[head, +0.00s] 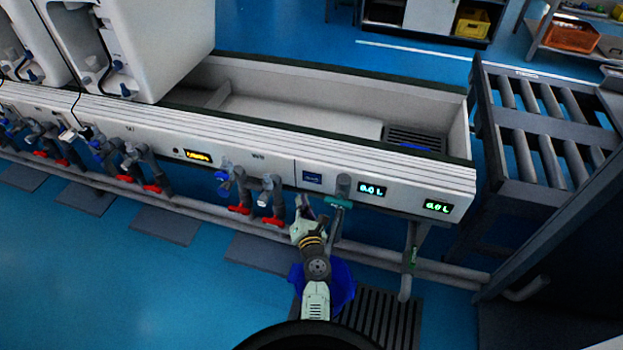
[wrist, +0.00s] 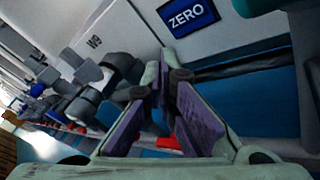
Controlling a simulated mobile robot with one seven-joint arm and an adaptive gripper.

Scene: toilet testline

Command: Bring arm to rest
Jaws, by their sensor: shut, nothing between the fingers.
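My gripper (head: 304,208) reaches up from the bottom of the head view towards the front of the long white test bench (head: 400,185). In the wrist view my gripper (wrist: 166,78) shows its two purple-lined fingers meeting at the tips, with nothing held between them. The tips are just below the bench panel, near a teal-handled valve (head: 338,202) on their right in the head view. A blue screen reading ZERO (wrist: 189,14) is just beyond the tips in the wrist view. I cannot tell whether the fingers touch anything.
Pipes with blue and red valves (head: 240,190) line the bench front on the left. Green displays (head: 372,190) sit on the panel. A roller conveyor (head: 545,130) stands at the right. A dark floor grate (head: 380,315) lies below. The blue floor (head: 130,290) is open at lower left.

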